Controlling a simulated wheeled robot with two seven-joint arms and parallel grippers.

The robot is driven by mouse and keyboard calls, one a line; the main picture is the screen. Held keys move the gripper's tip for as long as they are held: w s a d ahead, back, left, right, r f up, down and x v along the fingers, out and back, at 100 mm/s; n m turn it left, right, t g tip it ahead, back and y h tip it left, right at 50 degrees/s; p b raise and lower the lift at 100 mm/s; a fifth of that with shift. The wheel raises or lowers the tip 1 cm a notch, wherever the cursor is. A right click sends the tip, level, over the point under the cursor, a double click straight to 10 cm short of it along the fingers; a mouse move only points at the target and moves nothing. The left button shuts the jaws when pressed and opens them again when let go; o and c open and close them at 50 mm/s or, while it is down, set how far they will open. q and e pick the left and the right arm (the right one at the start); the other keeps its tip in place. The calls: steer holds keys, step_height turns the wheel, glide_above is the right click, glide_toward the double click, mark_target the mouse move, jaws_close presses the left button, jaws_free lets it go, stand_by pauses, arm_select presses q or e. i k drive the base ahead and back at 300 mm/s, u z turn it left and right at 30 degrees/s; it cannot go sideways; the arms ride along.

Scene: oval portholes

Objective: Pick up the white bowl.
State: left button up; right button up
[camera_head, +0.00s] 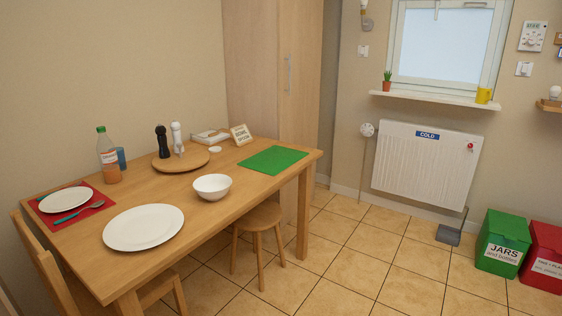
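The white bowl (212,187) stands upright and looks empty on the wooden table (224,212), near its front edge. It sits between a large white plate (143,227) at its left and a green mat (273,160) at its right. Nothing touches it. Neither of my grippers shows in the head view.
A round wooden board (165,163) with black and white mills stands behind the bowl. A bottle (108,158) stands at the back left. A stool (258,232) and a chair (45,265) stand at the table's front and left.

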mark_target(212, 187)
steer(key=i, duration=1.35)
steer(key=u, duration=0.4)
